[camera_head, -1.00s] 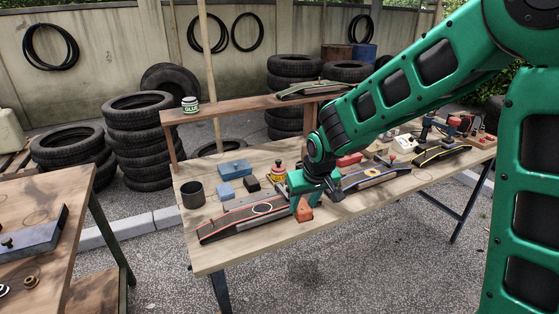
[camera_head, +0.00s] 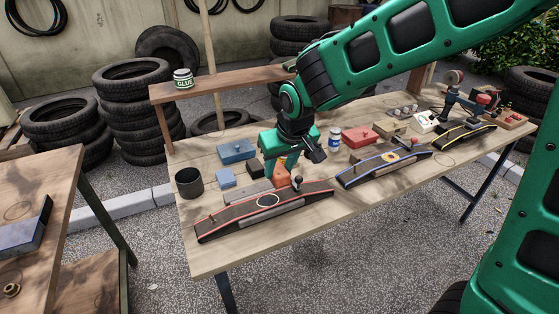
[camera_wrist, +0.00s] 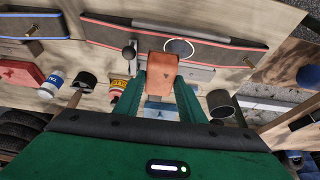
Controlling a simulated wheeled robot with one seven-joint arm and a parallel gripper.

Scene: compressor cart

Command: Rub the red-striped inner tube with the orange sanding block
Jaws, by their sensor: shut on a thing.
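The red-striped inner tube (camera_head: 232,217) lies long and dark along the front left of the table, with a white ring (camera_head: 268,200) marked on it. It also shows at the top of the wrist view (camera_wrist: 120,33). My gripper (camera_head: 283,167) is shut on the orange sanding block (camera_head: 281,178), just behind the tube near the ring. In the wrist view the block (camera_wrist: 162,72) sits between my green fingers, its end close to the ring. I cannot tell whether block and tube touch.
A blue-striped tube (camera_head: 365,173) and a yellow-striped tube (camera_head: 455,140) lie to the right. A dark cup (camera_head: 189,182), blue box (camera_head: 236,151), red box (camera_head: 360,137) and white-capped bottle (camera_head: 335,140) stand behind. A raised shelf (camera_head: 225,97) holds a glue jar (camera_head: 183,78).

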